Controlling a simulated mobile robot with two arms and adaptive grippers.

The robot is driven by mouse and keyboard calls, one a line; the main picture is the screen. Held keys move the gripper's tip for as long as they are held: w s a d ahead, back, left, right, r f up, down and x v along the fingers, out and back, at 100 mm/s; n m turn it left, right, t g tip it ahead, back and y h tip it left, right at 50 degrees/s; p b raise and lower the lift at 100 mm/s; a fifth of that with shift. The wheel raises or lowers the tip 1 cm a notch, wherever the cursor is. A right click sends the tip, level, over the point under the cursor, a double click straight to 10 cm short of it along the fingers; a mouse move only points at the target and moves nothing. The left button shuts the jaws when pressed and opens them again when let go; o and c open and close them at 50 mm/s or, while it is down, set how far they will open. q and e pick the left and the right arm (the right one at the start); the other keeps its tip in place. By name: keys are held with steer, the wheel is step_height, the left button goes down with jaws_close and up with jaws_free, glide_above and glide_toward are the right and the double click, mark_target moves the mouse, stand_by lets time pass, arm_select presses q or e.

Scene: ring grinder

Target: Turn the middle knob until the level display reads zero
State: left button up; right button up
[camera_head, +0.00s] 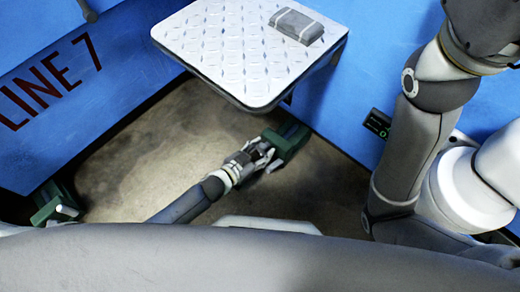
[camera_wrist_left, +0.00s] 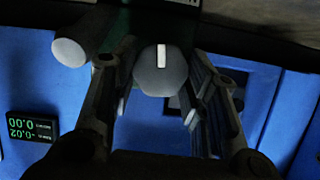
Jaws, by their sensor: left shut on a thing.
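The middle knob (camera_wrist_left: 160,72) is a grey dial with a white mark, seen in the left wrist view below a dark green housing. The housing shows as a green block (camera_head: 288,140) in the head view. My left gripper (camera_head: 264,156) reaches it from the lower left and is shut on the knob, one finger on each side. The level display (camera_wrist_left: 33,126) is a dark panel with green digits, upside down, seeming to read -0.02 and 0.00. It also shows small in the head view (camera_head: 377,122). My right gripper is out of view.
A pale round knob (camera_wrist_left: 70,52) sits beside the middle one. A metal tread plate (camera_head: 250,50) with a grey block (camera_head: 296,26) stands above the gripper. Blue machine walls enclose the floor (camera_head: 130,170). Another green unit (camera_head: 50,203) is at lower left.

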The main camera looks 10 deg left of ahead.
arm_select(q)
steer(key=o, duration=1)
steer(key=shift+s, duration=0.2)
steer(key=shift+v, duration=3.9)
steer(key=shift+w+a+r, duration=0.1)
steer(key=shift+w+a, duration=0.05)
steer(key=shift+w, duration=0.05)
